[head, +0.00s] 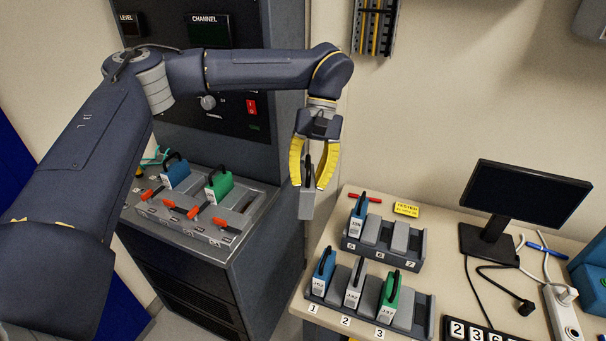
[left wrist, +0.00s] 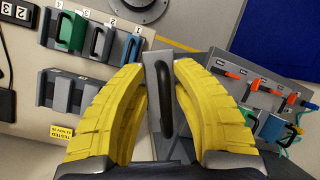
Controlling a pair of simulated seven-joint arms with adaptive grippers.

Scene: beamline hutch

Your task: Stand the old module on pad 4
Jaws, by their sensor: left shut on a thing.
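My left gripper (head: 316,183) is shut on a grey module with a black handle (head: 307,204), which hangs upright in the air between the cabinet and the table. In the left wrist view the module (left wrist: 157,75) sits between the yellow fingers. The front rack (head: 429,318) on the table holds a blue module (head: 324,268) at 1, a grey-white one (head: 355,282) at 2 and a green one (head: 391,292) at 3. The pad (head: 414,314) right of the green module, pad 4, is bare; its number is outside the head view. My right gripper is not in view.
A rear rack (head: 384,256) holds a blue module (head: 358,222) at 5; 6 and 7 look empty. The cabinet ledge (head: 190,236) holds blue and green modules and red-handled levers. A monitor (head: 528,193), cables and a power strip (head: 562,315) stand at the right.

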